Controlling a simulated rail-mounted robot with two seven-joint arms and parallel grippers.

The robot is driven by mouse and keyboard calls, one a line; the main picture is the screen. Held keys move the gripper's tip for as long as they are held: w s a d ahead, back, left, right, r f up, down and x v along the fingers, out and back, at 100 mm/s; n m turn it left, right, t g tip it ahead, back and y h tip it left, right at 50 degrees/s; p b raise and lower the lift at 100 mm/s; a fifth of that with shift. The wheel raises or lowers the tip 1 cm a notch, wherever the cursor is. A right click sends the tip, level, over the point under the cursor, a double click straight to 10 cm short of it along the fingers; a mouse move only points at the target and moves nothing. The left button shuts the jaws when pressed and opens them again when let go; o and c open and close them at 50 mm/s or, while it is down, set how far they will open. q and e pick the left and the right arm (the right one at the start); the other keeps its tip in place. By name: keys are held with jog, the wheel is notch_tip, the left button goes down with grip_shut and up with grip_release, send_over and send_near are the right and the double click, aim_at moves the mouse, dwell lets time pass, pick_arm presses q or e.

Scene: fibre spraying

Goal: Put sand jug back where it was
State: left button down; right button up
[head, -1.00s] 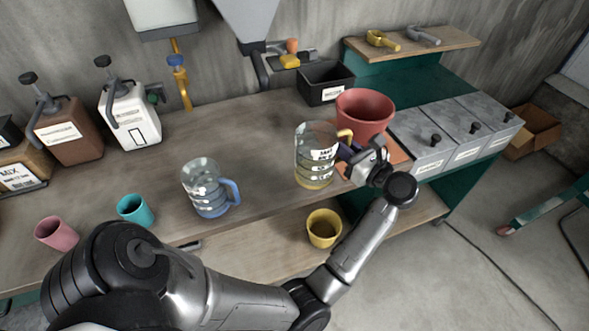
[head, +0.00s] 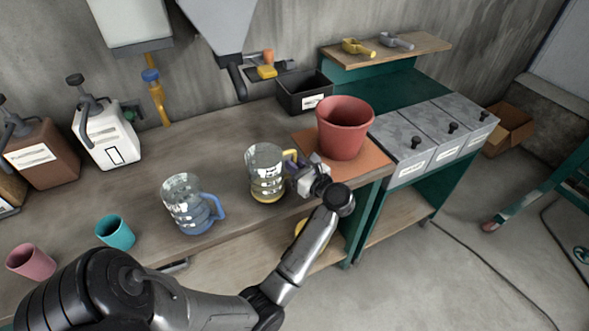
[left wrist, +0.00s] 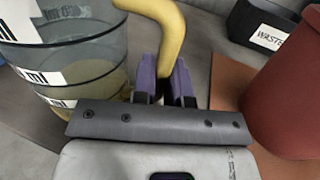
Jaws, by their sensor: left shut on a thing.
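The sand jug (head: 266,172) is a clear jug with a yellow handle, white label marks and a little yellow content at its base. It appears upright over the workbench, left of the red pot; whether its base touches the bench I cannot tell. My left gripper (head: 303,176) is shut on its yellow handle. In the left wrist view the purple fingers (left wrist: 165,85) close around the handle (left wrist: 168,35), and the jug's wall (left wrist: 70,60) fills the left side. My right gripper is not in view.
A clear jug with a blue handle (head: 190,207) stands to the left. A red pot (head: 345,130) sits on an orange mat (head: 372,160). A black waste box (head: 303,92) is behind. Cyan (head: 115,232) and pink (head: 31,262) cups stand at the left.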

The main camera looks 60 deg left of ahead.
pick_arm(q)
jog(key=shift+f, duration=0.7)
jog(key=shift+f, duration=0.2)
jog(key=c, duration=1.1)
grip_release()
jog(key=shift+c, duration=0.2)
jog(key=shift+r, duration=0.15)
jog(key=shift+r, duration=0.2)
jog(key=v, duration=1.2)
jog(key=shift+f, duration=0.2)
